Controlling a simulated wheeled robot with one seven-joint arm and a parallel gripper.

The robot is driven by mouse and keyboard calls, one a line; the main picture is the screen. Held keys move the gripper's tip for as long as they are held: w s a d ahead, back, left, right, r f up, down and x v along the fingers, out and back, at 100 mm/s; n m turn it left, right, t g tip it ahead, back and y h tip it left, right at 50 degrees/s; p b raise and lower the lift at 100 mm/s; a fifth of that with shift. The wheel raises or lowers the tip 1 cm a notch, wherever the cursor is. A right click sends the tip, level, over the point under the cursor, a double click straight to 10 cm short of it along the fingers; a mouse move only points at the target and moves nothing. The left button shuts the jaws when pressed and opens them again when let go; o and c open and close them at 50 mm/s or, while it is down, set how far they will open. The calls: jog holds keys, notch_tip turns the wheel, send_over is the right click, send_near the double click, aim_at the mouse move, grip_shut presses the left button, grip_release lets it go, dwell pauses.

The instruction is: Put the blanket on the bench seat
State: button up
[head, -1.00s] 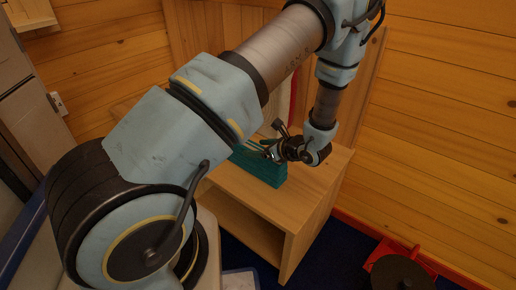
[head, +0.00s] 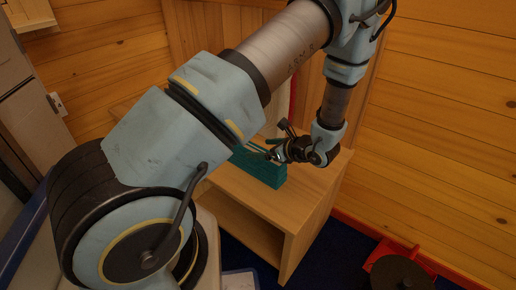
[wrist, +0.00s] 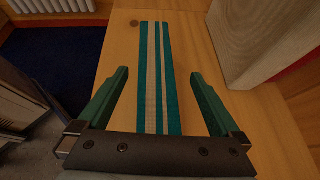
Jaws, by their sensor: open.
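The blanket (head: 262,168) is a folded teal block on top of the wooden bench (head: 312,196). In the wrist view the blanket (wrist: 167,80) shows pale lengthwise stripes and lies between the two green fingers. My gripper (head: 268,152) is open in the head view, just over the blanket's upper edge at its right part. In the wrist view my gripper (wrist: 160,92) has a finger on each side of the blanket, with gaps between fingers and cloth. My arm hides part of the bench seat (wrist: 125,60) in the head view.
A pale upright wooden board (wrist: 262,40) stands close at the right of the gripper. Log walls (head: 450,120) close in the bench from behind and right. A red frame with a dark disc (head: 398,272) is on the blue floor at right. A white radiator (wrist: 50,6) is at far left.

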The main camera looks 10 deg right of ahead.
jog(key=v, duration=0.9)
jog(key=shift+s+d+r, duration=0.1)
jog(key=shift+s+r, duration=0.05)
jog(key=s+a+r+n+g+h, duration=0.2)
jog(key=a+r+n, duration=0.5)
jog(key=a+n, duration=0.4)
jog(key=s+a+r+n+g+h, duration=0.2)
jog(key=a+r+n+g+h, duration=0.3)
jog(key=a+n, duration=0.7)
notch_tip(320, 180, up, 2)
jog(key=n+g, duration=0.1)
jog(key=n, duration=0.3)
jog(key=shift+s+a+r+n+h, duration=0.25)
jog(key=shift+s+n+h, duration=0.05)
jog(key=shift+s, duration=0.1)
notch_tip(320, 180, up, 17)
jog(key=p, duration=1.7)
jog(key=shift+f, duration=0.2)
